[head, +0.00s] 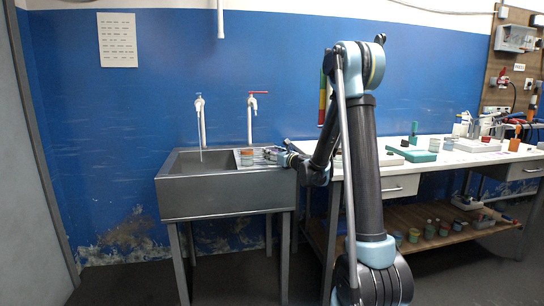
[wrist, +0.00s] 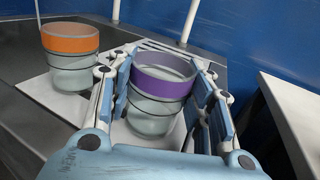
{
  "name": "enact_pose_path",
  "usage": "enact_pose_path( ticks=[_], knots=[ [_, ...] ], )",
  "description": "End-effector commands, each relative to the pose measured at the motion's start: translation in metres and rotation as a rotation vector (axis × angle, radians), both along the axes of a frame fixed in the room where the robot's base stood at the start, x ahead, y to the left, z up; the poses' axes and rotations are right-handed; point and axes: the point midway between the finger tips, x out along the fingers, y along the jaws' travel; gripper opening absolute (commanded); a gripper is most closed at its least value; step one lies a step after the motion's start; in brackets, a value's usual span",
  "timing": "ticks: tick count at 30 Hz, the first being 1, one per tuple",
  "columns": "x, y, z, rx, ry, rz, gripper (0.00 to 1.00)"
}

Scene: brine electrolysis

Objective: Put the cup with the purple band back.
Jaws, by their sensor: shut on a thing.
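The cup with the purple band (wrist: 163,84) is clear glass below its band and stands roughly upright in the wrist view. My gripper (wrist: 160,92) has a finger on each side of the cup and is shut on it. In the head view my gripper (head: 279,153) is low over the right end of the sink unit, and the held cup is too small to make out surely. A pale surface shows around the cup's lower part; whether its base touches it is hidden.
A similar cup with an orange band (wrist: 70,40) stands on a pale plate (wrist: 42,98) to the left, close to my left finger. The sink (head: 225,198) has two taps behind it. A white worktable (head: 405,172) adjoins on the right.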

Motion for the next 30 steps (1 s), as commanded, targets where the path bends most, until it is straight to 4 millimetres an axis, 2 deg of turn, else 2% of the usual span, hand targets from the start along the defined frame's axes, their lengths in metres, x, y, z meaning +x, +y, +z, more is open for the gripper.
enact_pose_path(
  ticks=[8, 9, 11, 23, 30],
  knots=[
    [0.000, 0.000, -0.001, 0.000, 0.000, 0.000, 0.18],
    [0.000, 0.000, -0.001, 0.000, 0.000, 0.000, 0.54],
    [0.000, 0.000, -0.001, 0.000, 0.000, 0.000, 0.67],
    [0.000, 0.001, 0.001, 0.000, 0.000, 0.001, 0.67],
    [-0.023, -0.018, 0.001, 0.000, 0.000, -0.001, 0.67]
  ],
)
